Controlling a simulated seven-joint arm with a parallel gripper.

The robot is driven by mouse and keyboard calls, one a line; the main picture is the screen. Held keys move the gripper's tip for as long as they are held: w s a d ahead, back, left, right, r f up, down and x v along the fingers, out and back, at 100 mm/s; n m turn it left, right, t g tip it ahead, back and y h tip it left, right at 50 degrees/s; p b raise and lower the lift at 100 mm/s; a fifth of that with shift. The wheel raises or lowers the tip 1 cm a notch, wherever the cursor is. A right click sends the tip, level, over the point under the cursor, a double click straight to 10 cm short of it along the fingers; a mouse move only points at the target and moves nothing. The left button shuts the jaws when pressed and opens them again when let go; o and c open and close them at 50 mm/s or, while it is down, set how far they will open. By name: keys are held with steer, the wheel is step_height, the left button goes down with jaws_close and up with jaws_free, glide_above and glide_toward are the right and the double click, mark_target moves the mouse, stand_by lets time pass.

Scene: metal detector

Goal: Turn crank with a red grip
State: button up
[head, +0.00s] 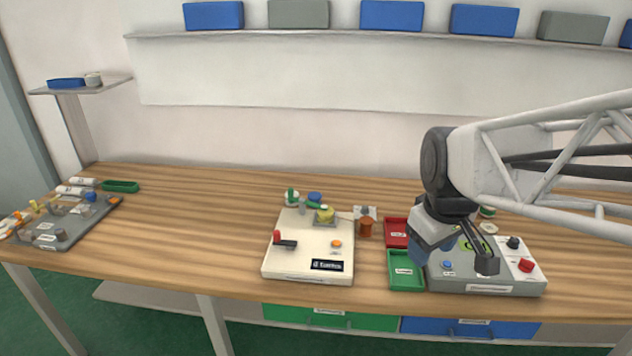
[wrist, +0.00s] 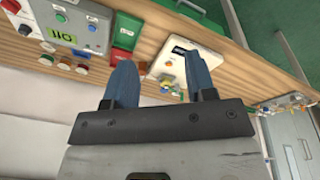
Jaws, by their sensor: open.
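The crank (head: 286,243) is a black arm with an upright red grip (head: 277,237) at its left end. It is mounted on the left part of a cream box (head: 290,264) in the middle of the table. My gripper (head: 430,248) is to the right of that box, above the green tray and grey control box, apart from the crank. In the wrist view my gripper (wrist: 160,72) shows two blue fingers spread apart with nothing between them. The cream box (wrist: 166,62) shows beyond the fingers there; I cannot make out the crank in that view.
The cream box also carries an orange button (head: 336,244) and a yellow part (head: 325,214). Red (head: 395,233) and green (head: 406,270) trays lie between it and the grey control box (head: 480,288). Small parts stand behind it. The table (head: 190,235) to its left is clear.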

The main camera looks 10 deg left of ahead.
steer(key=w+a+f+n, duration=0.1)
steer(key=w+a+n, duration=0.55)
steer(key=w, duration=0.35)
steer(key=n+g, duration=0.2)
steer(key=n, duration=1.5)
glide_above(276, 231)
step_height(276, 231, down, 18)
steer(key=shift+r, duration=0.25)
steer(key=shift+f, duration=0.1)
steer(key=shift+f, duration=3.85)
steer(key=shift+c, duration=0.5)
